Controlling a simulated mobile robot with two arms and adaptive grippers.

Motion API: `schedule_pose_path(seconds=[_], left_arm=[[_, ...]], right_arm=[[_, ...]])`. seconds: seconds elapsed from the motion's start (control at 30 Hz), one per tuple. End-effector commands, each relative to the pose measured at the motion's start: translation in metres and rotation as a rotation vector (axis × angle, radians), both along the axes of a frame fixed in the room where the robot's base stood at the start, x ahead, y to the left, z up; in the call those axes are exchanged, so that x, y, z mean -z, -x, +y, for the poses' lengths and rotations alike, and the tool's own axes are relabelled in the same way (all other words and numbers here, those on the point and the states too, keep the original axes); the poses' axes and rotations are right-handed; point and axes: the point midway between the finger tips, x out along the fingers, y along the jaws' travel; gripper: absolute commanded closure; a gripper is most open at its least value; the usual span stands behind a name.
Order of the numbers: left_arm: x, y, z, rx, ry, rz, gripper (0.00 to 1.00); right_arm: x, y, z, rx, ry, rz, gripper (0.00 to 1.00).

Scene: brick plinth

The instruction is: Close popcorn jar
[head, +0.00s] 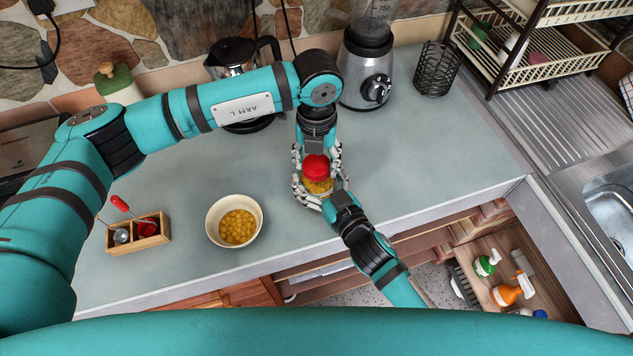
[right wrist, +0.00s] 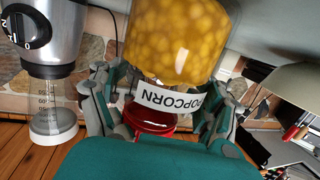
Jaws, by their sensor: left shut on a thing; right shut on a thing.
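The popcorn jar (head: 318,187) stands on the counter near its front edge, with yellow kernels inside. In the right wrist view the jar (right wrist: 178,38) appears upside down, with a white POPCORN label. Its red lid (head: 316,166) is at the jar's top, and the lid also shows in the right wrist view (right wrist: 150,118). I cannot tell whether it is seated. My left gripper (head: 317,158) comes from behind and is shut on the lid. My right gripper (head: 322,194) comes from the front and is shut around the jar, its fingers on both sides. The fingers partly hide jar and lid.
A bowl of yellow kernels (head: 237,221) and a wooden utensil box (head: 138,234) stand to the left. A kettle (head: 238,62), blender (head: 367,65) and black wire basket (head: 437,69) stand behind. Counter right of the jar is clear. A drawer below is open.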

Motion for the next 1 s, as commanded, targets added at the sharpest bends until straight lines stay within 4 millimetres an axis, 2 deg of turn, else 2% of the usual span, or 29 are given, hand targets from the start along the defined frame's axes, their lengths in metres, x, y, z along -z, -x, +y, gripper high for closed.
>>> schedule_pose_path(seconds=[0.17, 0.6, 0.7, 0.87, 0.9, 1.0], left_arm=[[-0.0005, -0.0008, 0.0004, 0.3, -0.002, -0.002, 0.85], [0.0006, -0.0007, 0.0001, 1.353, -0.003, -0.003, 0.85], [0.0005, -0.0007, 0.0, 1.52, -0.002, -0.003, 0.85], [0.0008, -0.0007, 0.0001, 1.518, -0.002, -0.003, 0.85], [0.0008, -0.0007, 0.0001, 1.517, -0.002, -0.003, 0.42], [0.0008, -0.0005, -0.0001, 1.517, -0.001, -0.004, 0.29]], right_arm=[[0.0008, 0.0002, -0.0003, 0.001, 0.002, 0.001, 1.0], [0.0008, 0.0003, -0.0004, 0.001, 0.002, 0.001, 1.0], [0.0008, 0.0003, -0.0004, 0.001, 0.002, 0.001, 1.0], [0.0009, 0.0003, -0.0004, 0.001, 0.002, 0.001, 1.0], [0.0008, 0.0003, -0.0004, 0.0, 0.002, 0.001, 1.0], [0.0008, 0.0003, -0.0004, 0.0, 0.002, 0.001, 1.0]])
